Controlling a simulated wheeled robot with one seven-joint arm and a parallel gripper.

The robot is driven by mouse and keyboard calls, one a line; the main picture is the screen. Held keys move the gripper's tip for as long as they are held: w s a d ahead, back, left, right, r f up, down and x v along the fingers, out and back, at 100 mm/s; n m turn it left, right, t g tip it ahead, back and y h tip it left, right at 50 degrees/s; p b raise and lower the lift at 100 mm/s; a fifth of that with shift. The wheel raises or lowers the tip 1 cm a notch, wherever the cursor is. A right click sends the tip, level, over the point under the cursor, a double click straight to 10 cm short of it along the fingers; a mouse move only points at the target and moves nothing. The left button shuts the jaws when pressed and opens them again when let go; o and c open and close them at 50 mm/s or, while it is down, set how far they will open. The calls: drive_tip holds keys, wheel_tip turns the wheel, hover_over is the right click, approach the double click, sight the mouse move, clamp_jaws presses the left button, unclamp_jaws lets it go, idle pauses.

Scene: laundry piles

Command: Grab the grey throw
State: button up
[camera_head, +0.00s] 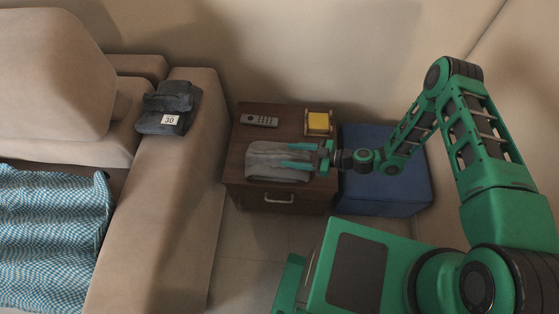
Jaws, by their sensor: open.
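The grey throw (268,163) lies folded on top of the brown side table (237,150), toward its front edge. My gripper (287,157) comes in from the right. Its two teal fingers are open and apart, and they overlap the throw's right part in the picture. I cannot tell whether the fingers touch the throw or stay above it. Part of the throw is hidden behind the fingers.
A remote (259,121) and a yellow block in a wooden holder (319,122) sit at the table's back. A blue ottoman (400,190) stands to the right. The beige sofa (165,215) at the left bears a dark folded cloth (170,103) and a blue checked blanket (50,235).

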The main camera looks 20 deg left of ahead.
sight(283, 155)
drive_tip(key=shift+x, duration=1.55)
drive_tip(key=shift+d, duration=0.1)
clamp_jaws()
